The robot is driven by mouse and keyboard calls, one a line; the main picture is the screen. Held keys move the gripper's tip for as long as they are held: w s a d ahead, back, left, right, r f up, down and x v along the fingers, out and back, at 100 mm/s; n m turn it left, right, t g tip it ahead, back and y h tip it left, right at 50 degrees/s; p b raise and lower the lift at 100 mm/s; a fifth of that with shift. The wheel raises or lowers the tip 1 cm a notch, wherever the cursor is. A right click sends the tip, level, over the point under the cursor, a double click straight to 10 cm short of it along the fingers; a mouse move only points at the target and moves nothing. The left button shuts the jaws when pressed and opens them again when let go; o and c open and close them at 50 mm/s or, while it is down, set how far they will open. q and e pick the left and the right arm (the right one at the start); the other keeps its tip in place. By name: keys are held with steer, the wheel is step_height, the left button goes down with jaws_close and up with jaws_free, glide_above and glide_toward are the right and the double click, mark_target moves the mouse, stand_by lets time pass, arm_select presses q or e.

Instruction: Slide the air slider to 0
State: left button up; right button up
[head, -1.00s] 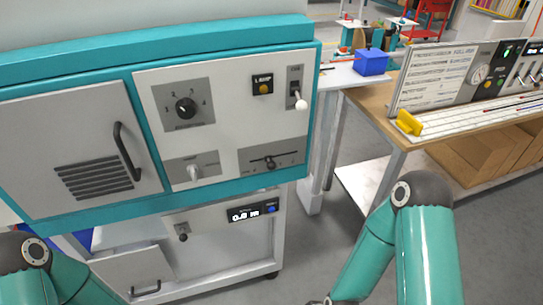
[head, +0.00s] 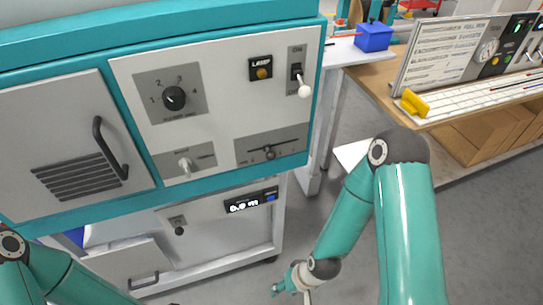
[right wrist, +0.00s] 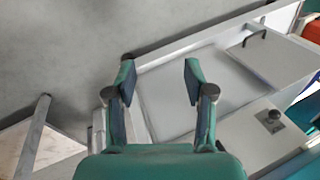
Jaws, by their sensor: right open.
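A horizontal slider with a dark knob (head: 270,152) sits on a grey plate at the lower right of the white control panel (head: 215,115). Its knob stands near the middle of its track; its small lettering is too blurred to read. My right gripper (head: 289,286) is low in the head view, below and apart from the panel. In the right wrist view my right gripper (right wrist: 160,75) is open, with nothing between its fingers. My left arm shows at the lower left, but its gripper is out of view.
The panel also holds a rotary dial (head: 174,98), a lamp button (head: 261,70), a white-tipped toggle (head: 304,90) and another lever (head: 185,165). A wooden workbench (head: 385,80) stands right; grey floor is clear between.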

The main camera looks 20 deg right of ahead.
steer(key=w+r+m+t+h+b, duration=0.1)
steer(key=w+r+t+b, duration=0.45)
steer(key=w, duration=0.45)
steer(key=m+t+h+b, duration=0.2)
steer(key=m+t+b, duration=0.65)
steer(key=b, duration=0.25)
glide_toward(273, 159)
steer(key=shift+n, duration=0.25)
steer(key=p+x, duration=0.8)
steer(key=x, duration=0.3)
steer(key=shift+w+f, duration=0.1)
steer(key=shift+w, duration=0.1)
